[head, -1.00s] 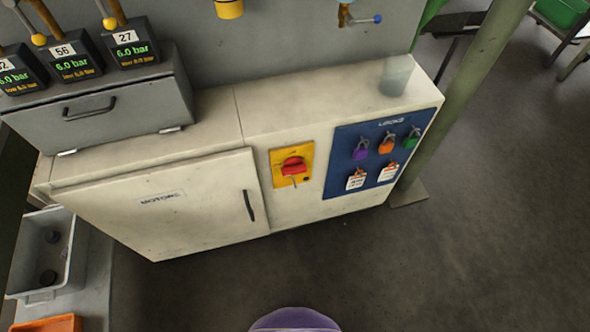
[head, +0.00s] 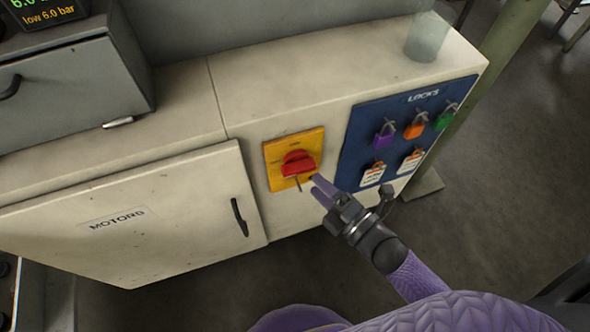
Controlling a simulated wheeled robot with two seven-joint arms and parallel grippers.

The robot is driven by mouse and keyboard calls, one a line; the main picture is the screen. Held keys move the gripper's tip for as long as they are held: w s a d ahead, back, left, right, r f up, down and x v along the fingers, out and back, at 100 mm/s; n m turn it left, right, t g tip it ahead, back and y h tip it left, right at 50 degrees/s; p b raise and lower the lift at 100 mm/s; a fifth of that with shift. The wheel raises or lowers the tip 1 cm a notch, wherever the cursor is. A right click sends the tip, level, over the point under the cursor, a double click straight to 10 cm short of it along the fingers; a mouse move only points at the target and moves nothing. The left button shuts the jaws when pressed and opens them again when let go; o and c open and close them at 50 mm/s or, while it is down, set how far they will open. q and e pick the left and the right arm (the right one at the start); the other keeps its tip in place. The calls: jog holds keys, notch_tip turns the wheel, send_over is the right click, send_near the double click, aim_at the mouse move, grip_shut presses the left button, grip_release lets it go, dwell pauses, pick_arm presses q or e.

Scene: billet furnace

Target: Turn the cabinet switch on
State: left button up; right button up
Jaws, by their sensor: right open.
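The cabinet switch (head: 298,164) is a red rotary knob on a yellow plate (head: 282,147) on the front of the cream cabinet (head: 345,88). The knob's handle lies roughly sideways across the plate. My right gripper (head: 318,186) is just below and right of the knob, its purple fingers pointing up and left toward it. The gripper is open and holds nothing. I cannot tell whether a fingertip touches the plate's lower right corner. My left gripper is not in view.
Left of the switch is the cabinet door marked MOTORS (head: 130,215) with a black handle (head: 239,217). Right of it is a blue LOCKS board (head: 362,130) with coloured padlocks and tags. A translucent cup (head: 427,37) stands on top. A green post (head: 490,75) is at the right.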

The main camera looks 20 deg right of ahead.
aim_at(302, 172)
jog(key=b+x, duration=0.1)
jog(key=x, duration=0.4)
jog(key=shift+w, duration=0.1)
grip_shut()
